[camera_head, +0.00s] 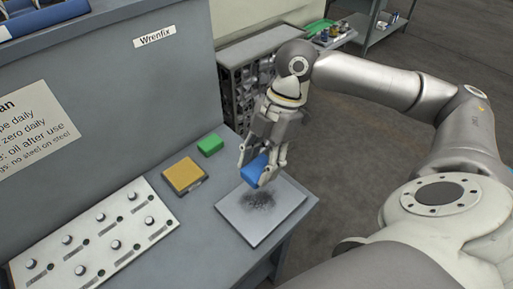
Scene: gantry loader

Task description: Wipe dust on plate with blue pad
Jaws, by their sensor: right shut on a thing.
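The blue pad (254,170) is between the fingers of my right gripper (262,165), which is shut on it. The gripper holds the pad over the far part of the light grey plate (231,211). I cannot tell whether the pad touches the plate. A dark patch of dust (259,198) lies near the middle of the plate, just in front of the pad. The plate lies flat on the grey bench near its right edge. My left gripper is not in view.
A yellow pad (184,175) on a dark base and a green block (210,144) lie left of the plate. A panel with several knobs (95,240) is at the lower left. A bin of dark parts (246,87) stands behind. Open floor lies to the right.

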